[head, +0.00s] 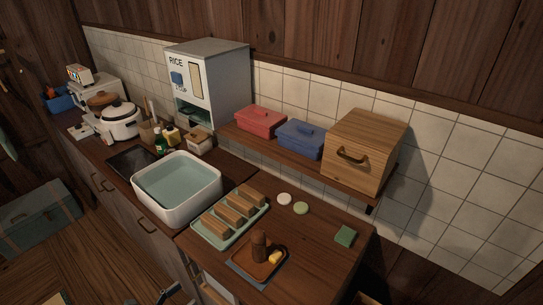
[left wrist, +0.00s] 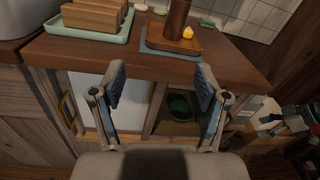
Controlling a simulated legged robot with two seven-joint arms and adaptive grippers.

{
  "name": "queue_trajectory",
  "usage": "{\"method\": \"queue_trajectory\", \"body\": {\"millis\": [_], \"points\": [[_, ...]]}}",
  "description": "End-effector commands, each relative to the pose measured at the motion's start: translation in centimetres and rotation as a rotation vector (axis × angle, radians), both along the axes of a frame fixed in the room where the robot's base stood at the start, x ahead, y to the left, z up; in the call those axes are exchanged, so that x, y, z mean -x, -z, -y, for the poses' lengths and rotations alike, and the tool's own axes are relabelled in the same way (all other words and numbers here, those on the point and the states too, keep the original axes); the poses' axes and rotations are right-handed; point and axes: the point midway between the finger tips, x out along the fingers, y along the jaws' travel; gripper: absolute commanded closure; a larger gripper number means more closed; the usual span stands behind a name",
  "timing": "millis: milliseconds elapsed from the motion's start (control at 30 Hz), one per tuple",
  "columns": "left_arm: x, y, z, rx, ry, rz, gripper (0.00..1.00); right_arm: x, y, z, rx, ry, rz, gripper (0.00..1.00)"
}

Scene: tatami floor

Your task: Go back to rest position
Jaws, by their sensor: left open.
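My left gripper (left wrist: 161,88) is open and empty in the left wrist view, its two fingers spread in front of the counter's cabinet face. In the head view only a small dark part of it (head: 158,293) shows at the bottom edge, below the counter. The wooden counter (head: 320,245) carries a pale green tray (head: 205,238) with several brown loaf-like blocks, and a small brown tray (head: 270,268) on a blue mat with a dark upright cylinder and a yellow piece. The gripper touches none of these. My right gripper is not in view.
A white basin (head: 178,205) stands left of the tray. A shelf above holds a red box (head: 261,121), a blue box (head: 300,138) and a wooden bin (head: 362,150). A rice dispenser (head: 205,85) stands behind. A green sponge (head: 345,236) lies near the counter's right edge.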

Motion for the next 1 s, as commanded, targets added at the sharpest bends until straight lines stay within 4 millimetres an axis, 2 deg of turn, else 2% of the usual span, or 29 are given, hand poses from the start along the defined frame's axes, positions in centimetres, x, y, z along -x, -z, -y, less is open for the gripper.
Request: {"method": "queue_trajectory", "body": {"millis": [233,367,467,567,600,667,700,767,800,867,900,1000], "points": [[-3.7,0.9,0.3,0.298,-0.151,-0.14,0.26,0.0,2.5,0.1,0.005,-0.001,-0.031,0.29],[-6.1,2.9,-0.3,0.526,-0.293,-0.26,0.26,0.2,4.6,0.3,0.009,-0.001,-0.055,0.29],[-7.5,6.4,-1.7,0.769,-0.464,-0.398,0.26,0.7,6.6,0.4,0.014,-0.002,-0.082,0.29],[-7.1,13.0,-4.1,1.085,-0.733,-0.589,0.26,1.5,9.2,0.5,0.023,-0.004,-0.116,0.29],[-6.0,16.3,-4.9,1.209,-0.851,-0.668,0.26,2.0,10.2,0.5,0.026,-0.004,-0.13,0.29],[-3.8,20.9,-5.8,1.368,-1.016,-0.77,0.26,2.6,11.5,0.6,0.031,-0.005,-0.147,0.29],[-1.9,23.8,-6.0,1.461,-1.121,-0.833,0.26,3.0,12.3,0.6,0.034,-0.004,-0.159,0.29],[1.3,27.8,-6.0,1.587,-1.273,-0.918,0.26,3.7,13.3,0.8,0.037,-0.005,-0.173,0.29],[3.8,30.2,-5.7,1.663,-1.376,-0.969,0.26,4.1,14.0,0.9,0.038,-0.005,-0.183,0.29],[7.6,33.6,-4.9,1.77,-1.525,-1.042,0.26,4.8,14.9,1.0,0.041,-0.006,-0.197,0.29],[10.2,35.5,-4.2,1.834,-1.622,-1.084,0.26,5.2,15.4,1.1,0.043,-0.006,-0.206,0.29],[16.4,39.2,-2.1,1.972,-1.842,-1.172,0.26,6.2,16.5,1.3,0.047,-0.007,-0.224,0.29]]}}
